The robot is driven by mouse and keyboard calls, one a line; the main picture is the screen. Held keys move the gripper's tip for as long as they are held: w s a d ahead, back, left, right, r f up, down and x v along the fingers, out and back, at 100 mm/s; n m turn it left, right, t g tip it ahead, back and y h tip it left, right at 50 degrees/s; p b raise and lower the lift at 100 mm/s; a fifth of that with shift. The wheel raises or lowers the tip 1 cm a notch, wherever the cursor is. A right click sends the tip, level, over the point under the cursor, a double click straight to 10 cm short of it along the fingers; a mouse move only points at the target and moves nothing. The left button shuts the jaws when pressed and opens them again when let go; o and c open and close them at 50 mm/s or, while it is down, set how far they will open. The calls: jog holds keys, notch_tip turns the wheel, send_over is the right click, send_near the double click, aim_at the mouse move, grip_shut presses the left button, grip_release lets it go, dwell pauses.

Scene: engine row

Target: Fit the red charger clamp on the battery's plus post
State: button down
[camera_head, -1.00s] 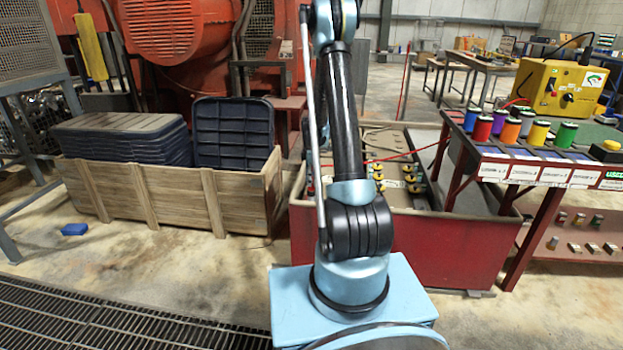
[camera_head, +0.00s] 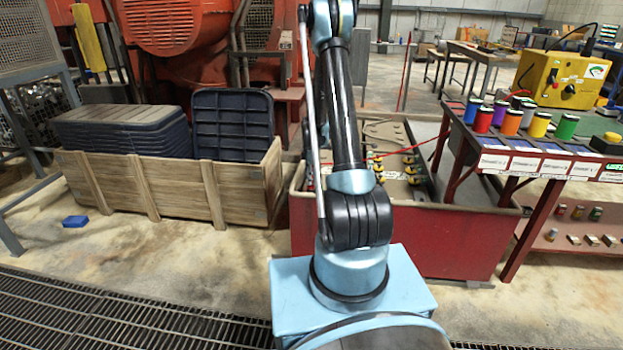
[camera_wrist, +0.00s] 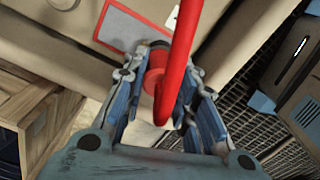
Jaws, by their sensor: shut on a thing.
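In the wrist view my gripper (camera_wrist: 165,101) is shut on the red charger clamp (camera_wrist: 153,83), which sits between its two fingers. A thick red cable (camera_wrist: 184,50) runs across the front of the clamp and hides part of it. A dark round part shows just beyond the clamp; I cannot tell if it is a post. I cannot identify the battery or its plus post. In the head view my arm hides the gripper and clamp. The yellow charger box (camera_head: 562,80) stands on the bench at the right.
A red-walled bin (camera_head: 450,240) stands behind my arm with several yellow-and-black parts inside. The red bench (camera_head: 525,225) at the right holds several coloured spools. A wooden crate (camera_head: 180,190) with dark trays stands at the left. In the wrist view a beige surface (camera_wrist: 60,45) lies beyond the fingers.

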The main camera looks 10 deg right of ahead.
jog(key=c, duration=1.2)
grip_release()
notch_tip(320, 180, up, 12)
